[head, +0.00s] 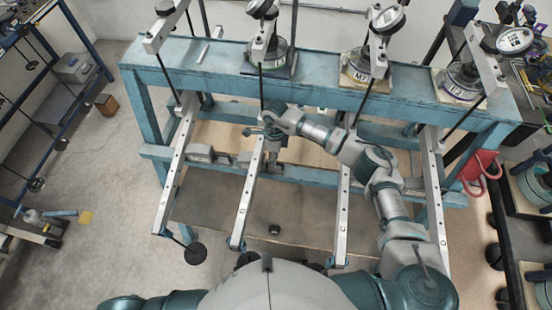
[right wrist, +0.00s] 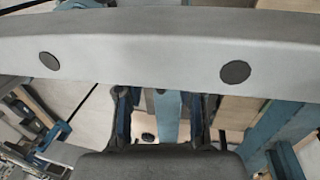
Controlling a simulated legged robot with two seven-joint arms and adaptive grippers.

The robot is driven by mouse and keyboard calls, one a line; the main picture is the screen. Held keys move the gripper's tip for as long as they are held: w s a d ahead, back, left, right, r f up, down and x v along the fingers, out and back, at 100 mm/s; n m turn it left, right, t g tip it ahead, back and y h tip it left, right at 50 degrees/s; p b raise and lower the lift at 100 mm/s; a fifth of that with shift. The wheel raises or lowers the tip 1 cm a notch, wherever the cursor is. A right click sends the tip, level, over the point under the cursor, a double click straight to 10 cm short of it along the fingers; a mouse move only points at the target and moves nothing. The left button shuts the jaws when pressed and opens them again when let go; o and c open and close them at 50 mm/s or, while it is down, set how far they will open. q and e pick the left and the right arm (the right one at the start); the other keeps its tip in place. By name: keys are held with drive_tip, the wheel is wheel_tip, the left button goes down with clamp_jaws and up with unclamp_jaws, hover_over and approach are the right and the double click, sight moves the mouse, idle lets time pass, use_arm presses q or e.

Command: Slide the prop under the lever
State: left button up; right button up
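Several long pale metal levers slope down from the blue frame; the second from the left (head: 243,205) lies beside my right gripper (head: 271,158). That gripper points down just right of this lever, over the frame's lower rail. In the right wrist view its two dark fingers (right wrist: 161,112) are apart, with a blue strip visible between them and nothing clearly held. Grey blocks (head: 200,153) sit on the lower rail between the first and second levers; I cannot tell whether one is the prop. My left gripper is out of view.
The blue frame (head: 215,56) carries gauges and weights along its top. A wooden board (head: 310,151) lies behind the lower rail. A small dark object (head: 274,229) lies in front, between levers.

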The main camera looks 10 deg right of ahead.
drive_tip(key=shift+s+d+r, duration=0.1)
drive_tip(key=shift+d, duration=0.2)
wheel_tip(320, 180, up, 11)
drive_tip(key=w, duration=0.2)
drive_tip(key=shift+w+d+r, duration=0.2)
drive_tip(key=shift+w+d, duration=0.05)
drive_tip(key=shift+d, duration=0.15)
